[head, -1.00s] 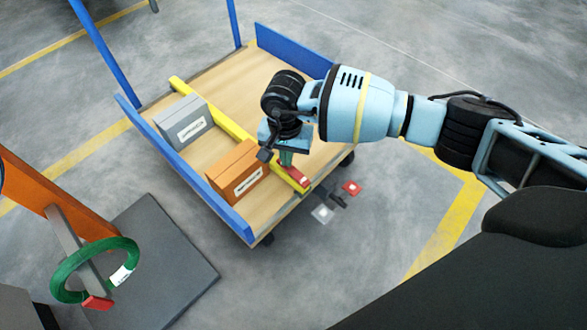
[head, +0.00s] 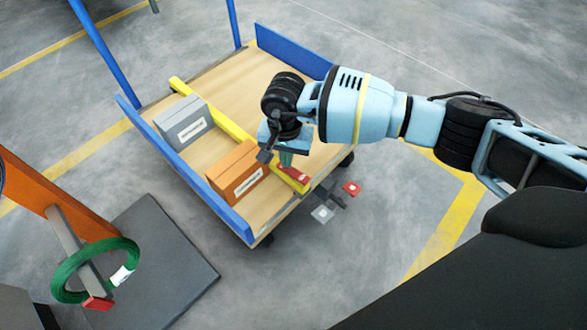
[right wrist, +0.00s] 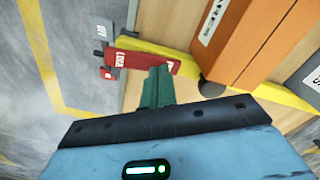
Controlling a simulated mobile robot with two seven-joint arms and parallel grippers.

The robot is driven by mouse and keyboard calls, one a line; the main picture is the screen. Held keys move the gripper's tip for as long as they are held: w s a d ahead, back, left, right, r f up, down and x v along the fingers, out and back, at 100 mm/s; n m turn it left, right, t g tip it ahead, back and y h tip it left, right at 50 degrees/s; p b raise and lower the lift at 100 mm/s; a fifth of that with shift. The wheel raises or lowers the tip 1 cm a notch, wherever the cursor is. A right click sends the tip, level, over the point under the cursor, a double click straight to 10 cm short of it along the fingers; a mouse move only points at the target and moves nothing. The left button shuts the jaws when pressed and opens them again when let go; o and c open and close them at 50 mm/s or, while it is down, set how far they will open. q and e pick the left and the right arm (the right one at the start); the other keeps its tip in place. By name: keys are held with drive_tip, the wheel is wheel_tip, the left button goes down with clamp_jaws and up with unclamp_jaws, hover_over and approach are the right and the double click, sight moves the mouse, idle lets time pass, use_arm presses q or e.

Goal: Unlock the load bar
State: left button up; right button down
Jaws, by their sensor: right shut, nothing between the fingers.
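The yellow load bar (head: 222,122) lies across the cart deck, and its near end is at the cart's front right edge. A red lever (head: 295,174) lies at that end. In the right wrist view the red lever (right wrist: 143,63) carries white lettering and lies across the yellow bar (right wrist: 270,91). My right gripper (head: 286,158) is above the bar's near end. Its green fingers (right wrist: 158,86) are shut and empty, with their tips close beside the lever; I cannot tell if they touch it. My left gripper is not in view.
An orange box (head: 237,172) and a grey box (head: 184,122) stand against the bar. Small red (head: 351,188) and grey (head: 322,213) tabs show beyond the deck edge. Blue side boards (head: 180,165) edge the cart. A green coil (head: 66,282) hangs at lower left.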

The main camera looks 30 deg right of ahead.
wheel_tip(320, 180, up, 6)
drive_tip(key=p, duration=0.4)
drive_tip(key=shift+r, duration=0.15)
idle(0.6)
